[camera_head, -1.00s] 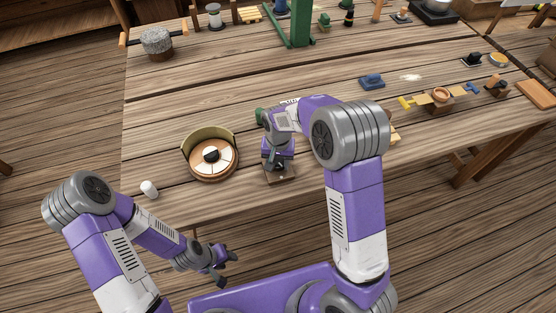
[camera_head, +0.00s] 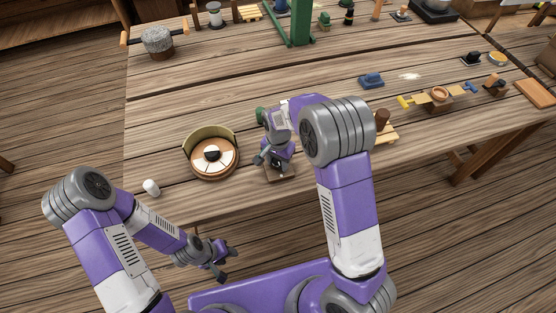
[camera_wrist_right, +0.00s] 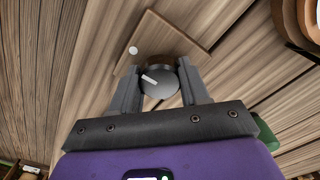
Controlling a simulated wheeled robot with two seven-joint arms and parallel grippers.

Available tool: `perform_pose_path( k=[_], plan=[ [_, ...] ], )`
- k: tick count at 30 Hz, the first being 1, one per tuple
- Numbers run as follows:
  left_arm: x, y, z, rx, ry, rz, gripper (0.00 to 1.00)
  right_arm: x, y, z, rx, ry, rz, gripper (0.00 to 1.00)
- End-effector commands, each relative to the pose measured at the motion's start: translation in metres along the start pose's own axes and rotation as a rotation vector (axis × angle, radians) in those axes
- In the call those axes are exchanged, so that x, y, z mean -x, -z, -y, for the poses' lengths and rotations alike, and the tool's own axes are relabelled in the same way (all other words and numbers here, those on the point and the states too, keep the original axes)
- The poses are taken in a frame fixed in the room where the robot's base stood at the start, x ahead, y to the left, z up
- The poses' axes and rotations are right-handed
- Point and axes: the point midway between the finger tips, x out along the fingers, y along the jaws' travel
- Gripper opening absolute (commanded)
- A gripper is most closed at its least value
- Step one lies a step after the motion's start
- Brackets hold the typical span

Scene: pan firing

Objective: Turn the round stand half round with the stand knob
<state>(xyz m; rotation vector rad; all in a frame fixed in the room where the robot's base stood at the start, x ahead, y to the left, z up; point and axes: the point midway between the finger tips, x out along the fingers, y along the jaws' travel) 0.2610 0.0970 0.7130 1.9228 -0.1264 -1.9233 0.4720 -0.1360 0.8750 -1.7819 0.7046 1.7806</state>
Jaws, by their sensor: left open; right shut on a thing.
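The round stand (camera_head: 213,174) is a wooden disc with pale wedges and a dark piece at its middle. An olive curved wall stands round its back; part of the stand shows at the upper right in the right wrist view (camera_wrist_right: 291,22). The stand knob (camera_wrist_right: 160,82) is dark and round with a white pointer line, on a square wooden base (camera_head: 281,175). My right gripper (camera_wrist_right: 161,86) is shut on the knob, one finger on each side; in the head view the wrist mostly hides the knob. My left gripper (camera_head: 228,263) is open and empty, in front of the table edge.
A small white cylinder (camera_head: 151,187) lies left of the stand near the front edge. A green upright frame (camera_head: 301,22) and a grey millstone-like drum (camera_head: 157,40) stand further back. The table behind the stand is clear. A blue block (camera_head: 371,81) lies to the right.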

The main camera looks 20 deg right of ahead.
Motion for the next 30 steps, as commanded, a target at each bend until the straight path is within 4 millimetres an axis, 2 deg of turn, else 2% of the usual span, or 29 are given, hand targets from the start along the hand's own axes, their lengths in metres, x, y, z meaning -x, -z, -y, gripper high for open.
perform_pose_path(
  k=[5,6,11,20,23,30],
  plan=[
    [0.000,0.000,0.000,0.000,0.000,0.000,0.43,-0.001,-0.002,-0.001,0.001,-0.003,0.004,0.15],
    [0.000,0.000,0.000,0.000,0.000,0.000,0.43,-0.001,-0.002,0.000,0.001,-0.003,0.004,0.47],
    [0.000,0.000,0.000,0.000,0.000,0.000,0.43,-0.001,-0.001,0.000,0.002,-0.002,0.003,0.71],
    [0.001,0.000,0.000,0.000,0.000,0.000,0.43,0.002,-0.001,0.000,0.002,0.000,0.001,0.71],
    [0.003,0.000,-0.001,0.000,0.000,0.000,0.43,0.012,0.000,0.001,0.002,0.002,0.000,0.71],
    [0.012,-0.001,-0.004,0.000,0.000,0.000,0.43,0.053,0.000,0.001,0.001,0.002,0.000,0.71]
  ],
)
